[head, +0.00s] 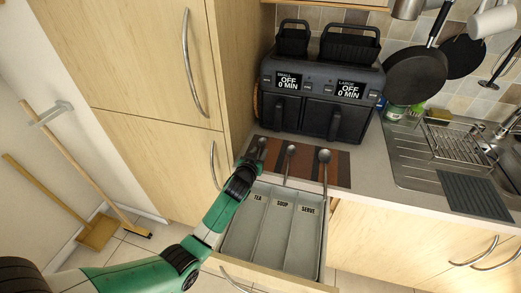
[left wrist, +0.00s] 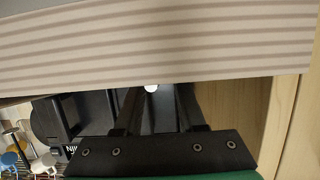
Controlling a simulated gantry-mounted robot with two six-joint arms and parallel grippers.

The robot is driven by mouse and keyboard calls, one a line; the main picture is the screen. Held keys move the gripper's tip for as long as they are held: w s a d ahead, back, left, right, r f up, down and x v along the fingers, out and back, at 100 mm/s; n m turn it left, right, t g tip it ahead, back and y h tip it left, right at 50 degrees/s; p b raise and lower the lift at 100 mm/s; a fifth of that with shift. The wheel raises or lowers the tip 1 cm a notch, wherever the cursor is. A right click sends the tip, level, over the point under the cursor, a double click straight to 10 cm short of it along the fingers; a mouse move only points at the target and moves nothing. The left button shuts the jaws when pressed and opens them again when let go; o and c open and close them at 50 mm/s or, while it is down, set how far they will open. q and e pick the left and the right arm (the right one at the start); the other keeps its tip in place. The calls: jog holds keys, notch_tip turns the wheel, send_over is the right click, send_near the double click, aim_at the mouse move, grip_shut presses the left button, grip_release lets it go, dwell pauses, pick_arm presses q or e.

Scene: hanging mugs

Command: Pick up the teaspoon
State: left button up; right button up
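Three spoons lie on a dark striped mat (head: 338,165) on the counter. The smallest, the teaspoon (head: 262,144), is at the left. The middle spoon (head: 290,152) and the larger right spoon (head: 324,158) lie beside it. My left gripper (head: 255,163) is at the teaspoon's handle end, and the handle is mostly hidden by it. In the left wrist view my left gripper's fingers (left wrist: 155,108) stand apart, with a small bright spot between them. I cannot tell whether they touch the teaspoon. My right gripper is not in view.
An open drawer (head: 325,240) with TEA, SOUP and SERVE compartments is below the mat. A black two-basket air fryer (head: 320,95) stands behind the spoons. A tall wooden cabinet (head: 150,60) is close on the left. The sink (head: 470,150) is at the right.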

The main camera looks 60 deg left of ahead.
aim_at(259, 154)
pick_arm(q)
grip_shut()
jog(key=shift+r, duration=0.3)
jog(key=r, duration=0.2)
jog(key=r+p, duration=0.1)
jog(key=shift+s+d+r, duration=0.2)
jog(key=shift+d+r, duration=0.1)
jog(key=shift+r, duration=0.05)
jog(key=d+r, duration=0.1)
jog(key=s+d+r, duration=0.1)
jog(key=s+r+p, duration=0.1)
jog(key=r, duration=0.1)
jog(key=shift+s+d+r, duration=0.1)
jog(key=shift+d, duration=0.3)
jog(key=w+r+p+v, duration=0.1)
jog(key=p+v, duration=0.7)
jog(key=v, duration=0.2)
jog(key=shift+s+d+r, duration=0.25)
jog(key=shift+d+r, duration=0.1)
jog(key=shift+d, duration=0.05)
